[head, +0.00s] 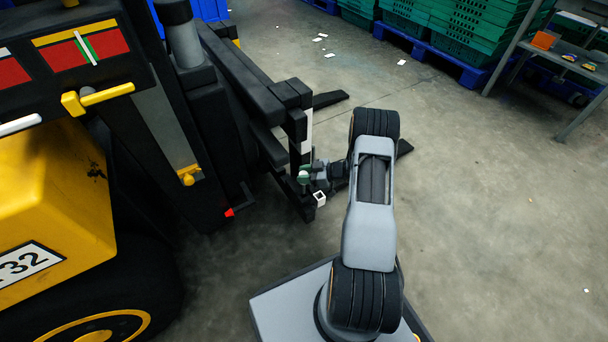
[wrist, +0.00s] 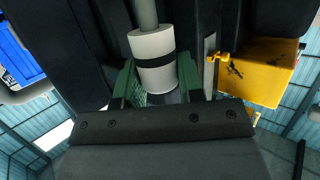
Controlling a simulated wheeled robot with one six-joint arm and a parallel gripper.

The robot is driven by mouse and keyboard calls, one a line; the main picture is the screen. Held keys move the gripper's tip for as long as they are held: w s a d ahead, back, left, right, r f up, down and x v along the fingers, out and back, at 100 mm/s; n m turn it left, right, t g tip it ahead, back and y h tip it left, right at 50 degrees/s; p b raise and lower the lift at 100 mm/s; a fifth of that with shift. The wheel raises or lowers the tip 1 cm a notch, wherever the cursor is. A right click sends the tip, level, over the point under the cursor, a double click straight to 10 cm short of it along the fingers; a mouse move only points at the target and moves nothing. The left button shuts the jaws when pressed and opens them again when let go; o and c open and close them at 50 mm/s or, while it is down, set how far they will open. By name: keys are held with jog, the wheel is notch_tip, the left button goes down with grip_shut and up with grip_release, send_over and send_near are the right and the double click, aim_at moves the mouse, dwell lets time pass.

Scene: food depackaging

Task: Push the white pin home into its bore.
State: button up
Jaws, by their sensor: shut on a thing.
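The white pin (wrist: 154,62) is a thick white cylinder with a black band, seen in the wrist view. My gripper (wrist: 158,80) has green fingers on both sides of it and is shut on it. A grey rod (wrist: 147,14) runs from the pin's far end up to the picture's top edge; I cannot tell whether it is part of the pin. In the head view my gripper (head: 306,177) is at the forklift's dark fork carriage (head: 296,125), with a small white spot of the pin at its tip. The bore's mouth is not clearly visible.
The yellow and black forklift (head: 55,200) fills the left. Its dark fork (head: 330,99) reaches out low beyond the carriage. A small white square piece (head: 320,198) is just below my gripper.

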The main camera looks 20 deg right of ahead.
aim_at(304, 193)
jog(key=shift+f+b, duration=2.45)
jog(key=shift+f, duration=2.05)
jog(key=o, duration=1.2)
jog(key=shift+c, duration=0.2)
jog(key=p+v, duration=0.4)
jog(key=v, duration=1)
